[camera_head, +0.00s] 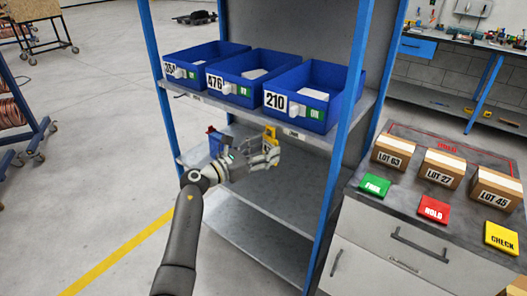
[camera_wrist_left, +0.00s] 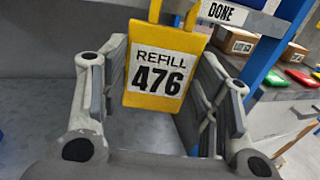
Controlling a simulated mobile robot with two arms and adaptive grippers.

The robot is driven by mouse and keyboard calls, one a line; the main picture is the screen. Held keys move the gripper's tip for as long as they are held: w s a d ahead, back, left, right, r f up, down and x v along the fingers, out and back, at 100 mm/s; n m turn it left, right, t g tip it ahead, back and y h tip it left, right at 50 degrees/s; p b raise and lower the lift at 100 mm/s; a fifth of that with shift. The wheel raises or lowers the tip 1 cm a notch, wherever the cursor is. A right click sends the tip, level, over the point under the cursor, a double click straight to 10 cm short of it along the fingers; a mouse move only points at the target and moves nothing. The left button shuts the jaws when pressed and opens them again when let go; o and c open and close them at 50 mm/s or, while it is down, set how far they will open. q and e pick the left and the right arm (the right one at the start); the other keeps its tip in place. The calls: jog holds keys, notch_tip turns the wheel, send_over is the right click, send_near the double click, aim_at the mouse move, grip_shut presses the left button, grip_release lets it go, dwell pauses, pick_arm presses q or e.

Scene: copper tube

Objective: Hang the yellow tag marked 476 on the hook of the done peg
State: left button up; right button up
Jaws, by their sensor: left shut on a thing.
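The yellow tag (camera_wrist_left: 158,75), printed REFILL 476, is between the fingers of my left gripper (camera_wrist_left: 160,90) in the left wrist view, its strap running up out of frame. In the head view, my left gripper (camera_head: 268,155) is shut on the tag (camera_head: 270,134), just below the front edge of the upper shelf. A white DONE label (camera_wrist_left: 222,13) is right of the tag in the left wrist view. A small white label (camera_head: 294,134) is on the shelf edge to the right. I cannot make out the peg's hook. My right gripper is not in view.
Blue bins marked 354 (camera_head: 191,62), 476 (camera_head: 243,77) and 210 (camera_head: 310,97) stand on the upper shelf (camera_head: 335,137). A blue upright (camera_head: 345,140) is close on the right. A counter (camera_head: 370,190) holds cartons and coloured blocks. The lower shelf (camera_head: 265,228) is clear.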

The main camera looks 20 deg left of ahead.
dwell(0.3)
pick_arm(q)
jog(key=o, duration=1)
